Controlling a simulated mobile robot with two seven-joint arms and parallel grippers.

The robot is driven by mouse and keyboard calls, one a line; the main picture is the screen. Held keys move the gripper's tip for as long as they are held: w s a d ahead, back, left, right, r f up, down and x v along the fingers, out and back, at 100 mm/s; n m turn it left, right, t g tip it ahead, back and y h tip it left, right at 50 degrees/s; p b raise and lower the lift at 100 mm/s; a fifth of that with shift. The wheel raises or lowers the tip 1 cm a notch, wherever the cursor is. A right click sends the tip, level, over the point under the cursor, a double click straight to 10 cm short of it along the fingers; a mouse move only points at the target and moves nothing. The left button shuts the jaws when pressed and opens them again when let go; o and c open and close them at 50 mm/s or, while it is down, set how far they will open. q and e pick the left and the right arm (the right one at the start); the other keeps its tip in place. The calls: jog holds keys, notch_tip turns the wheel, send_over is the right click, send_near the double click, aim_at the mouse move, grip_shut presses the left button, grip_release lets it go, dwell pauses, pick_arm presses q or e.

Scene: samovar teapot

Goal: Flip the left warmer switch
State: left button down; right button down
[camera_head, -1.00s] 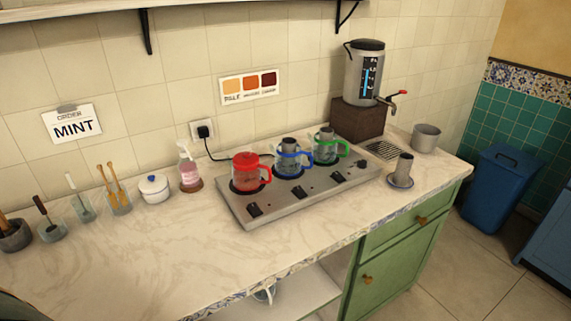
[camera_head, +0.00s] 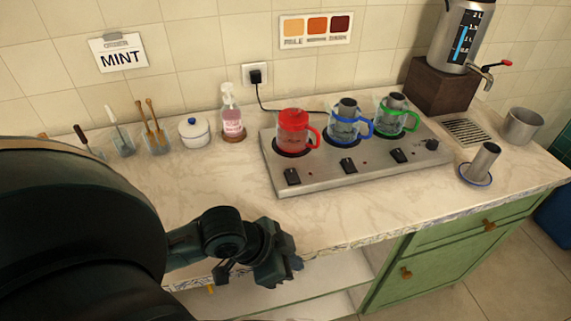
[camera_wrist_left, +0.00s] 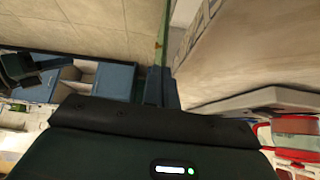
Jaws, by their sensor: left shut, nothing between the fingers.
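My left gripper (camera_head: 290,268) is below and slightly left of the switch in the head view, at the counter's front edge and apart from the warmer. Its fingers (camera_wrist_left: 161,88) are shut and empty in the left wrist view. The switch cannot be made out there. My right gripper is not in view.
A blue-handled teapot (camera_head: 343,124) and a green-handled teapot (camera_head: 397,115) stand on the other plates. A soap bottle (camera_head: 231,118) and a white pot (camera_head: 194,133) stand left of the warmer. The counter (camera_head: 345,215) in front of the warmer is clear.

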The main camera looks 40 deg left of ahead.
pick_arm(q)
jog(key=w+a+r+t, duration=0.1)
jog(key=w+a+r, duration=0.4)
jog(key=a+r, duration=0.2)
jog(key=w+a+r+t, duration=0.1)
jog(key=w+a+r, duration=0.4)
jog(key=a+r, duration=0.3)
jog(key=shift+w+a, duration=0.25)
jog(key=shift+a, duration=0.85)
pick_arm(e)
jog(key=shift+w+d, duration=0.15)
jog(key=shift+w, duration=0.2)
pick_arm(q)
jog(key=shift+r, duration=0.1)
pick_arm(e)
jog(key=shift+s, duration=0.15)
